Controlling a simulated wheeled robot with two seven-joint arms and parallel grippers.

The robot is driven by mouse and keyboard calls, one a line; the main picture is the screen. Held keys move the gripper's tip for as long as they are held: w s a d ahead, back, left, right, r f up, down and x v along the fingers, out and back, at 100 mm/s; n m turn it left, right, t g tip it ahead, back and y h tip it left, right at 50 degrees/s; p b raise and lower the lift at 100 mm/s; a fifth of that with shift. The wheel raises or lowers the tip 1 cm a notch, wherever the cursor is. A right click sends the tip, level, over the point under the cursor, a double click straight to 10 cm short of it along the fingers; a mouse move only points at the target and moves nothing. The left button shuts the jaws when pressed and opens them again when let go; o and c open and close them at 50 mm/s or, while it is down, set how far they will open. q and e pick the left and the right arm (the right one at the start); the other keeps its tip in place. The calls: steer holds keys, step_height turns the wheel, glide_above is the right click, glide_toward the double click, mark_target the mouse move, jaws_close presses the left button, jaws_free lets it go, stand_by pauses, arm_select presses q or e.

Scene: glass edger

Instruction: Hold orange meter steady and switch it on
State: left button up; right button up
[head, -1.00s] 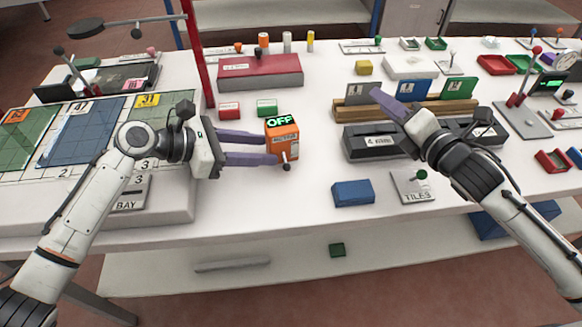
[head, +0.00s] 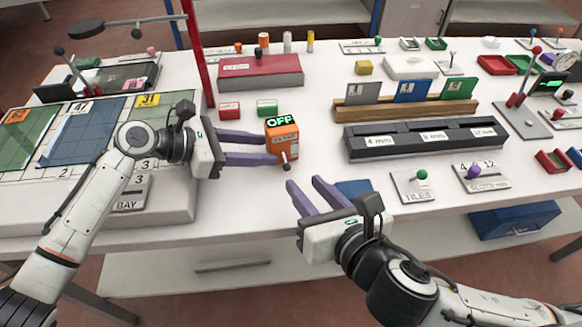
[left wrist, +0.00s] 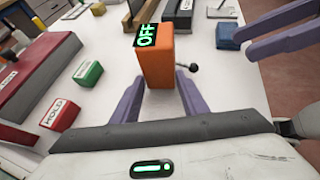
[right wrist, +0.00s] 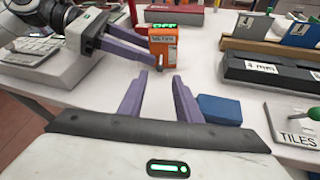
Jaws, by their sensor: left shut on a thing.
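The orange meter (head: 283,143) stands upright on the white table, its top display reading OFF in green. A small lever with a dark ball (head: 286,167) sticks out of its front low down; the lever also shows in the left wrist view (left wrist: 190,67). My left gripper (head: 277,149) is shut on the meter, its purple fingers on either side of the body. My right gripper (head: 304,183) is open and empty, in front of the meter and a little to the right, apart from it. In the right wrist view the meter (right wrist: 162,45) is beyond the open fingers (right wrist: 159,80).
A blue block (head: 355,188) lies just right of my right gripper, partly hidden. The black slotted rack (head: 420,139) and TILES plate (head: 412,188) are further right. Red (head: 229,110) and green (head: 267,107) blocks sit behind the left fingers.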

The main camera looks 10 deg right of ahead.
mark_target(287, 166)
steer(key=x, duration=0.8)
steer(key=shift+w, duration=0.15)
jaws_close()
